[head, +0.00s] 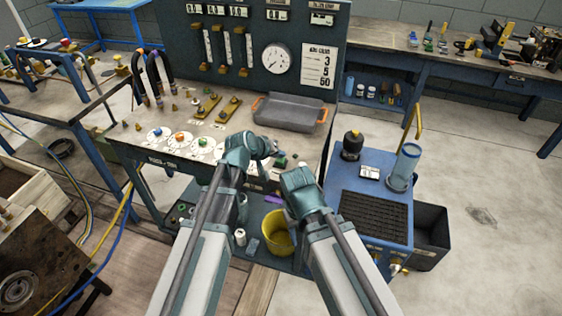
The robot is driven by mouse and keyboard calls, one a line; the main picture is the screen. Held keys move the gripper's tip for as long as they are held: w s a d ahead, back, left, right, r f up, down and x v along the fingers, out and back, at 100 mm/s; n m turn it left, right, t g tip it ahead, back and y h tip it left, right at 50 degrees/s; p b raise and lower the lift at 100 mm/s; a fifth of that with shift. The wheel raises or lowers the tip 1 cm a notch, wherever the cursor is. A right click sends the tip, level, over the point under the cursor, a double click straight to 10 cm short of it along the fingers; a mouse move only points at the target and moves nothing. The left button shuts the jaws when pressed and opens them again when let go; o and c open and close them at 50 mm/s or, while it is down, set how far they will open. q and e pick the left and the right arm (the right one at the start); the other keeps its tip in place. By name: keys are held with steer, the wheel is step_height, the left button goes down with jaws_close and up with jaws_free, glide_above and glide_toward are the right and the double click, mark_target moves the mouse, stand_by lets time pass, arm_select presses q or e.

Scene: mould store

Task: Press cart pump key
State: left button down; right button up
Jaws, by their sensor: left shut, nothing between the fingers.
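The blue cart (371,222) stands right of the bench, with a dark ribbed grille on its top. A small white key panel (370,172) sits on the cart top behind the grille; its separate keys are too small to tell apart. My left gripper (270,151) is shut and empty over the front of the bench, left of the cart and apart from it. My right gripper (298,179) is at the bench's front edge, close to the cart's left side. Its fingers are hidden by its own wrist.
A black-topped canister (352,146) and a clear blue cylinder (404,166) stand on the cart beside the panel. A grey tray with orange handles (290,113) lies on the bench. A yellow bucket (277,233) stands below. Floor is clear right of the cart's black bin (431,238).

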mark_target(279, 162)
arm_select(q)
steer(key=shift+f+b, duration=0.45)
steer(key=shift+f, duration=0.05)
stand_by(0.3)
steer(key=shift+r, duration=0.15)
steer(key=shift+r+p, duration=0.8)
steer(key=shift+p, duration=0.1)
step_height(279, 162, up, 6)
steer(key=p, duration=0.6)
